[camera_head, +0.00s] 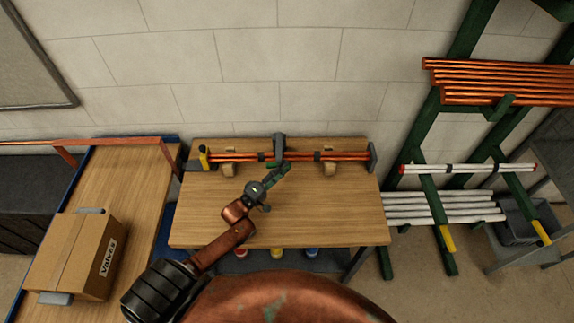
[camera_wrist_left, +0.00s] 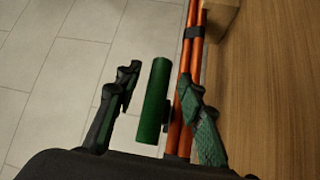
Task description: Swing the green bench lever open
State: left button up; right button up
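The green lever (camera_wrist_left: 155,100), a plain green cylinder, stands between the two fingers of my left gripper (camera_wrist_left: 159,76) in the left wrist view. A gap shows on each side of it, so the gripper is open around or just above the lever, not closed on it. In the head view my left gripper (camera_head: 276,172) is at the front of the grey clamp (camera_head: 279,147) in the middle of the bench (camera_head: 330,215), and largely hides the lever there. Orange-red tubes (camera_head: 340,156) run across the clamp; in the wrist view the tubes (camera_wrist_left: 191,60) pass close to the right finger. My right gripper is out of view.
A yellow-marked end block (camera_head: 204,157) and a grey end plate (camera_head: 373,158) stand at the tube ends. A cardboard box (camera_head: 75,255) sits on the left table. A green rack with white tubes (camera_head: 445,207) stands at right. The bench's front half is largely clear.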

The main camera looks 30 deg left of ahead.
pick_arm(q)
jog(key=shift+x, duration=1.3)
jog(key=shift+c, duration=0.6)
grip_shut()
